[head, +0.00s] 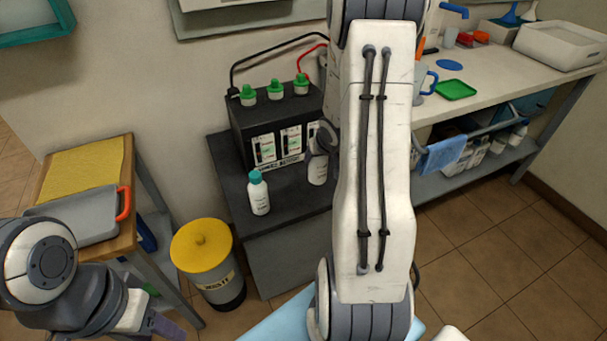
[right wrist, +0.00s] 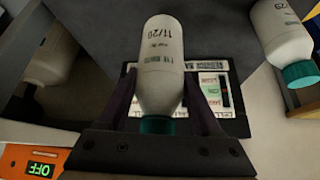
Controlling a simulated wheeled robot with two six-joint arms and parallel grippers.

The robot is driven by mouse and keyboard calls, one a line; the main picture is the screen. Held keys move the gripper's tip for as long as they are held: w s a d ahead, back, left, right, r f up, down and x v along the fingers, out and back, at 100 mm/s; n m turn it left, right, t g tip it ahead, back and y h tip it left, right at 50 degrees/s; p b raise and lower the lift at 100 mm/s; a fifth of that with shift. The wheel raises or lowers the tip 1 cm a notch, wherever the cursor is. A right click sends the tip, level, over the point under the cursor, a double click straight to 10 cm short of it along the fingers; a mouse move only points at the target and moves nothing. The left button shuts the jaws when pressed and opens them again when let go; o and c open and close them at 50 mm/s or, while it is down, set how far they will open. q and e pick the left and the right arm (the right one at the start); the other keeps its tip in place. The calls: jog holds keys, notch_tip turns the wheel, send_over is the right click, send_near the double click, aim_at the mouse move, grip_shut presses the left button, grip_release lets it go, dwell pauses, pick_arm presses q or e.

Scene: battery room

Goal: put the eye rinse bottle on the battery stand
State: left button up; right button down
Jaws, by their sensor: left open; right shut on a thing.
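My arm hides part of that area. A second white bottle with a teal cap (head: 259,194) stands to its left on the stand. My left gripper (head: 150,326) is open and empty at the lower left, partly out of frame.
The black battery (head: 275,125) with green caps and cables fills the stand's back. A yellow-lidded waste bin (head: 203,250) stands left of the stand. A wooden cart (head: 128,170) with a grey tray is further left. A workbench (head: 490,75) with several items is at right.

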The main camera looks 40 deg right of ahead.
jog(key=shift+w+a+f+b, duration=0.1)
jog(key=shift+w+f+b, duration=0.75)
jog(key=shift+f, duration=0.35)
jog(key=shift+w+a+f+b, duration=0.1)
jog(key=shift+w+f+b, duration=0.75)
jog(key=shift+f, duration=0.4)
jog(key=shift+w+a+f+b, duration=0.1)
jog(key=shift+w+f+b, duration=0.7)
jog(key=shift+f, duration=0.4)
jog(key=shift+c, duration=0.3)
grip_release()
